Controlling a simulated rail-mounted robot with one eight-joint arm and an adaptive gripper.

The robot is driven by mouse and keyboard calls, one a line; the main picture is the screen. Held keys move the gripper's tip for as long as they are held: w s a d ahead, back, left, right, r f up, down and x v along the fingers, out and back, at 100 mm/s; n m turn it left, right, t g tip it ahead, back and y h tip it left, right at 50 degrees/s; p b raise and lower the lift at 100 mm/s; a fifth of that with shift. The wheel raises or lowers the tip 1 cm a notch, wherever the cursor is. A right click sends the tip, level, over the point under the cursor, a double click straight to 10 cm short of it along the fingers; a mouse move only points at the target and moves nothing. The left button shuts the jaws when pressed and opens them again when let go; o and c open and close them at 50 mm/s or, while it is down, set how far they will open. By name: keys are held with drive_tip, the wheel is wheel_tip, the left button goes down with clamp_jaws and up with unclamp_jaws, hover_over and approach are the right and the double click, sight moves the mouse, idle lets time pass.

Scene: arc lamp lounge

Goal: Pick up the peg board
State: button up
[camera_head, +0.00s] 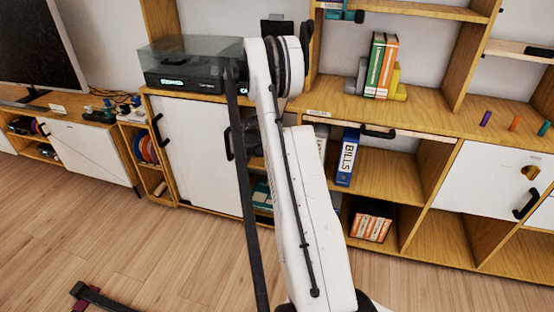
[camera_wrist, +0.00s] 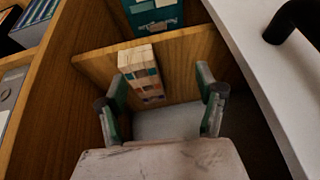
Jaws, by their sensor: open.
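In the wrist view, a pale wooden block with coloured square patches (camera_wrist: 141,74) stands in a wooden compartment; it may be the peg board, but I cannot tell for sure. My gripper (camera_wrist: 163,88) is open, with its two green-grey fingers spread apart. The block shows between the fingers, nearer the left one, and appears to lie beyond them. I cannot tell whether any finger touches it. In the head view my arm covers part of the cabinet, and my gripper and the block cannot be made out there.
A wooden panel (camera_wrist: 185,52) bounds the compartment, with a teal box (camera_wrist: 153,14) beyond it. A white door (camera_wrist: 262,70) with a black handle (camera_wrist: 291,20) stands close on the right. In the head view, a turntable (camera_head: 190,80) sits on the cabinet, and open floor (camera_head: 190,255) lies in front.

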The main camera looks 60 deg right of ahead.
drive_tip(key=shift+h, duration=0.6)
drive_tip(key=d, duration=0.2)
drive_tip(key=s+d, duration=0.1)
drive_tip(key=d, duration=0.2)
drive_tip(key=d+b, duration=0.1)
drive_tip(key=d, duration=0.1)
drive_tip(key=shift+s+d+f, duration=0.15)
drive_tip(key=shift+s+f, duration=0.1)
drive_tip(key=shift+f, duration=0.1)
drive_tip(key=shift+d+f, duration=0.25)
drive_tip(key=shift+d, duration=0.05)
drive_tip(key=b+x, duration=0.3)
drive_tip(key=x, duration=0.3)
drive_tip(key=shift+w+d+f, duration=0.1)
drive_tip(key=shift+w+d, duration=0.1)
drive_tip(key=shift+d, duration=0.05)
drive_tip(key=c, duration=1.5)
